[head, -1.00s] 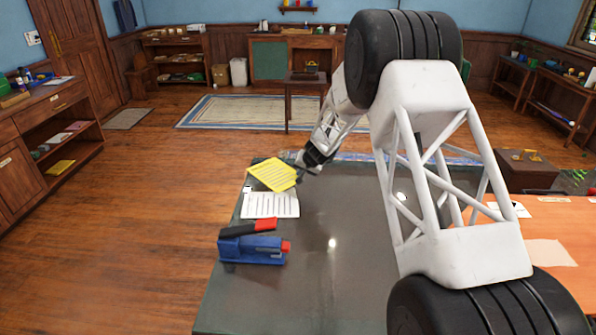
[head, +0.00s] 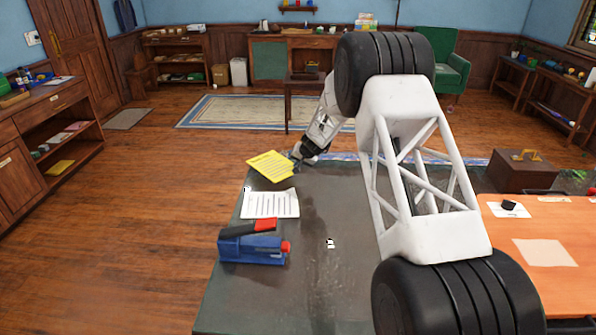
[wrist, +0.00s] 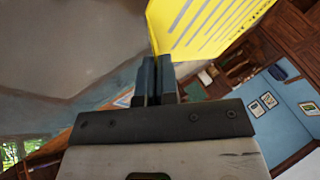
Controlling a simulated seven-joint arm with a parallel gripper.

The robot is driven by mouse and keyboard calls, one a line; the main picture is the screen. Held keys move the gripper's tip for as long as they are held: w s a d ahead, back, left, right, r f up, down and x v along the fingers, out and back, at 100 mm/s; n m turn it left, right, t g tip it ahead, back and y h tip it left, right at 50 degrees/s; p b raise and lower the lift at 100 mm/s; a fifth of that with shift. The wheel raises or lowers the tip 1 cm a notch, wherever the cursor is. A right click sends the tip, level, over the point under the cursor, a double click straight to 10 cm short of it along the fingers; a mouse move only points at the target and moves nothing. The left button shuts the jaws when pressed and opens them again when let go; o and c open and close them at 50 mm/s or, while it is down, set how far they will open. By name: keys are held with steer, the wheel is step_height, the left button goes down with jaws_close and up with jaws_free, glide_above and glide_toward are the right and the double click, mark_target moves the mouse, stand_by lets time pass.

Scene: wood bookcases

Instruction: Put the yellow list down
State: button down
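The yellow list (head: 270,166) is a yellow sheet with printed lines, at the far left corner of the dark table (head: 330,290). My gripper (head: 297,156) is at the sheet's right edge. In the wrist view the gripper (wrist: 155,68) has its two dark fingers close together, pinching the edge of the yellow list (wrist: 205,28). The sheet is tilted and appears held just above the far end of the tabletop; I cannot tell whether its lower edge touches. Part of the table is hidden behind my arm.
A white lined sheet (head: 270,204) lies just in front of the yellow list. A blue tool with a red-tipped black handle (head: 254,246) sits nearer. The table's middle is mostly clear. An orange table (head: 520,275) and brown box (head: 523,171) stand right.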

steer(key=shift+f, duration=1.75)
steer(key=shift+f, duration=0.45)
steer(key=c, duration=1.4)
jaws_free()
steer(key=shift+r, duration=0.1)
steer(key=shift+r, duration=0.45)
steer(key=shift+v, duration=5.95)
steer(key=shift+s, duration=0.1)
